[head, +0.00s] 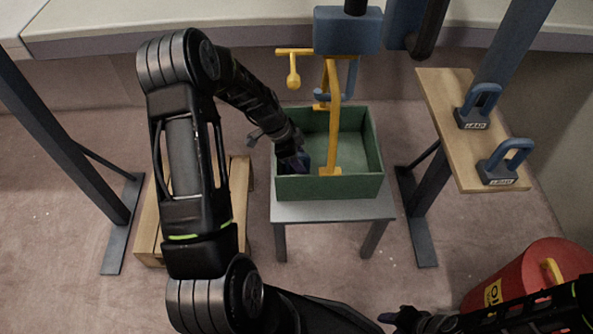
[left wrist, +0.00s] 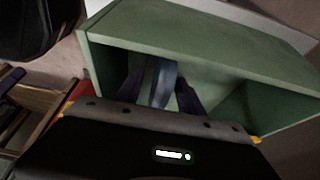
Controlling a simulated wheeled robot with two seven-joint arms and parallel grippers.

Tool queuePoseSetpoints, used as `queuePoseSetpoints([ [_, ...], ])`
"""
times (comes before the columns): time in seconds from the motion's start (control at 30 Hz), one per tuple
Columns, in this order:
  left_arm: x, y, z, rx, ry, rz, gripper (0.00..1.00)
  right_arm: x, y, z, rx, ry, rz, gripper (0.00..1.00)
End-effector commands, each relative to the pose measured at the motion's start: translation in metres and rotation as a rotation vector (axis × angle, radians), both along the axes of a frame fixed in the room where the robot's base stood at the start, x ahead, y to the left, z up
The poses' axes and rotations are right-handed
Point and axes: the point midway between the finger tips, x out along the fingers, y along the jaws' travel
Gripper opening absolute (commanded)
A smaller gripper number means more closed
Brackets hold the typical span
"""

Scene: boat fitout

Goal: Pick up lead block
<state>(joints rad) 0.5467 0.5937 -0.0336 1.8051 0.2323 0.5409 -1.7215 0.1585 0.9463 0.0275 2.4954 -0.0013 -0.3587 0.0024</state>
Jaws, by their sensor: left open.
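Two lead blocks with blue loop handles and LEAD labels, a nearer one (head: 498,172) and a farther one (head: 473,118), stand on a wooden shelf at the right of the head view. My left gripper (head: 293,163) reaches down into the green bin (head: 355,187) at its left side. In the left wrist view, its dark fingers are open, with a blue-grey bar (left wrist: 163,84) between them, apparently a handle inside the bin. What the bar belongs to is hidden. My right gripper (head: 395,317) is at the bottom of the head view, far from the blocks; its jaws are unclear.
The bin stands on a small grey table (head: 325,211). A yellow upright (head: 334,115) with a blue box (head: 347,32) above it stands close to my left gripper. The shelf (head: 440,88) has dark posts nearby.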

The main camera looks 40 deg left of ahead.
Motion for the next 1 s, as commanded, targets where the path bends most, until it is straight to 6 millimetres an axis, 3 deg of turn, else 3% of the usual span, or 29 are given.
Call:
queuePoseSetpoints([
  [0.5, -0.0001, 0.0002, 0.0008, 0.0, 0.0, 0.0, 0.44, 0.0, 0.0, 0.0003, 0.0, 0.0, 0.0, 0.42],
  [1.0, -0.0001, 0.0002, 0.0008, 0.0, 0.0, -0.001, 0.03, 0.0, 0.0, 0.0003, 0.0, 0.0, 0.0, 0.42],
])
